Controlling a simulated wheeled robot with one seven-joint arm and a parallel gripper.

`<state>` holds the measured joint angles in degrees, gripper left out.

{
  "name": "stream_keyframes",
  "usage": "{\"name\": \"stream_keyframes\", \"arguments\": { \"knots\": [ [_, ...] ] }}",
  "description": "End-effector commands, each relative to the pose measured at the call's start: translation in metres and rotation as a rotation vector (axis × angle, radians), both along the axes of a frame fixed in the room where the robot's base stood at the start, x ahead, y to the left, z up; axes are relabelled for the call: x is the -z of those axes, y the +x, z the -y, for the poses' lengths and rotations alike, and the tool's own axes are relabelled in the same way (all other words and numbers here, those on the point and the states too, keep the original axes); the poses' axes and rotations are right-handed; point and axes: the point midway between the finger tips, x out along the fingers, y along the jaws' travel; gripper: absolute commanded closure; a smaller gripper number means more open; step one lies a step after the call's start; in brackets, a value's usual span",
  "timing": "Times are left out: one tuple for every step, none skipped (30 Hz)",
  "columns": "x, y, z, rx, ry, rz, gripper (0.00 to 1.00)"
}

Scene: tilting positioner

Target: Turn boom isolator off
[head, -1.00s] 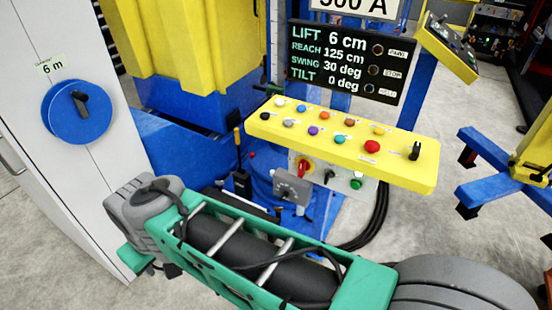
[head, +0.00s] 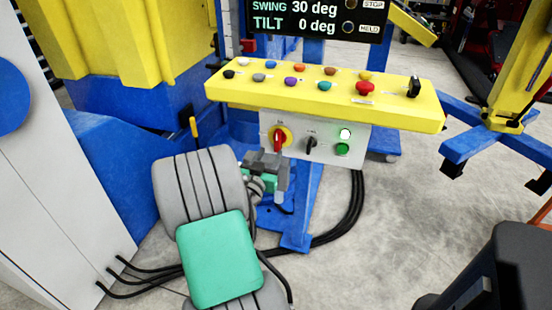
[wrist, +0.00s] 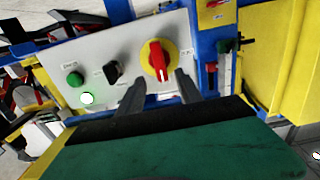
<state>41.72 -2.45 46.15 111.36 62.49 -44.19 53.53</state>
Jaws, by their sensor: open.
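A red rotary switch on a yellow disc (head: 281,137), which looks like the isolator, is on the grey panel (head: 302,152) under the yellow console. In the wrist view the red switch (wrist: 157,60) faces me, its handle roughly upright in the picture. Its label is too small to read. My gripper (wrist: 158,80) is open, its two fingers pointing at the panel with the switch between and just beyond the tips. No contact is clear. In the head view my gripper (head: 279,175) is below the switch, partly hidden by my arm.
A black selector (head: 311,144), a green button (head: 342,149) and a lit white lamp (head: 344,134) sit beside the switch. The yellow console (head: 320,96) with several coloured buttons overhangs the panel. Black cables (head: 350,215) hang at the right. A blue post (head: 303,205) stands below.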

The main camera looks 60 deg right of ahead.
Motion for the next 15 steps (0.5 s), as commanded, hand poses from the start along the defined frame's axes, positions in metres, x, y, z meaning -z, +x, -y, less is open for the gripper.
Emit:
{"name": "stream_keyframes", "arguments": {
  "knots": [
    [-0.001, -0.001, 0.005, 0.001, -0.007, 0.0, 0.58],
    [-0.003, 0.0, 0.009, 0.0, -0.01, 0.002, 0.58],
    [-0.005, 0.0, 0.015, 0.001, -0.009, 0.003, 0.58],
    [-0.005, 0.001, 0.02, 0.002, -0.008, 0.001, 0.58],
    [-0.005, 0.002, 0.026, 0.002, -0.008, 0.003, 0.58],
    [-0.005, 0.003, 0.034, 0.002, -0.008, 0.002, 0.58],
    [-0.005, 0.004, 0.04, 0.002, -0.008, 0.002, 0.58],
    [-0.005, 0.005, 0.046, 0.002, -0.007, 0.003, 0.58],
    [-0.005, 0.006, 0.053, 0.002, -0.008, 0.001, 0.58],
    [-0.005, 0.007, 0.058, 0.001, -0.007, 0.003, 0.58],
    [-0.005, 0.008, 0.063, 0.001, -0.007, 0.002, 0.58],
    [-0.004, 0.009, 0.067, -0.001, -0.007, 0.002, 0.58],
    [-0.004, 0.01, 0.07, -0.001, -0.007, 0.001, 0.58],
    [-0.004, 0.01, 0.073, -0.001, -0.007, 0.002, 0.58],
    [-0.004, 0.011, 0.075, -0.002, -0.007, 0.002, 0.58]
  ]
}}
